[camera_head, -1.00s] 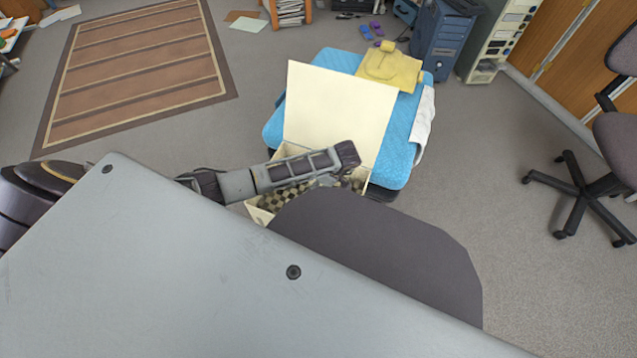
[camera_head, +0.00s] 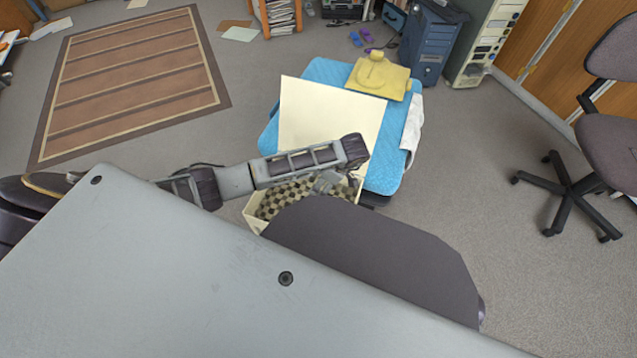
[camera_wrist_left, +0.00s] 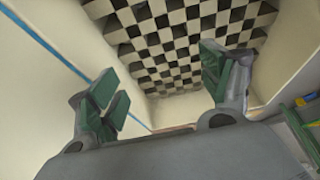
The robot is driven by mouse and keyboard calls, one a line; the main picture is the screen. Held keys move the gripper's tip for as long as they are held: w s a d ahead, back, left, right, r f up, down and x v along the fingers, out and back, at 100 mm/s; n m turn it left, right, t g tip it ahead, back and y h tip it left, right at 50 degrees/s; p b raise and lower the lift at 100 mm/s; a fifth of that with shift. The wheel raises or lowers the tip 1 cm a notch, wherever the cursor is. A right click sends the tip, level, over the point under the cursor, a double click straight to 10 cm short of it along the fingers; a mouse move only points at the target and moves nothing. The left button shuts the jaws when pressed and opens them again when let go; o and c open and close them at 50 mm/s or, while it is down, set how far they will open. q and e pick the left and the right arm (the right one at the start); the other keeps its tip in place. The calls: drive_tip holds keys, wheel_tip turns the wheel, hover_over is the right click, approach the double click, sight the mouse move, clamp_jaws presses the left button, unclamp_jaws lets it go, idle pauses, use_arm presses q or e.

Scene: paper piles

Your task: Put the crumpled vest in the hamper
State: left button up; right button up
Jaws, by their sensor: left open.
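The cream hamper (camera_head: 255,222) is an open box with its lid (camera_head: 330,115) raised and leaning back. Inside it is a black-and-cream checkered cloth (camera_head: 277,200), also seen in the left wrist view (camera_wrist_left: 180,45); I cannot tell whether it is the vest or a lining. My left gripper (camera_head: 332,182) is over the hamper's opening. In the left wrist view the gripper (camera_wrist_left: 160,92) has its fingers wide apart, nothing between them, with the checkered cloth beyond. My arm hides part of the hamper. My right gripper is out of view.
A blue-covered seat (camera_head: 395,165) stands behind the hamper, with a yellow cloth-like piece (camera_head: 397,82) on top and a white cloth (camera_head: 412,122) over its right side. An office chair (camera_head: 600,150) stands right. A brown rug (camera_head: 135,80) lies left. Carpet between is clear.

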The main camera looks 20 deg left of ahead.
use_arm(q)
drive_tip(key=shift+p+v, duration=0.35)
drive_tip(key=shift+v, duration=1.1)
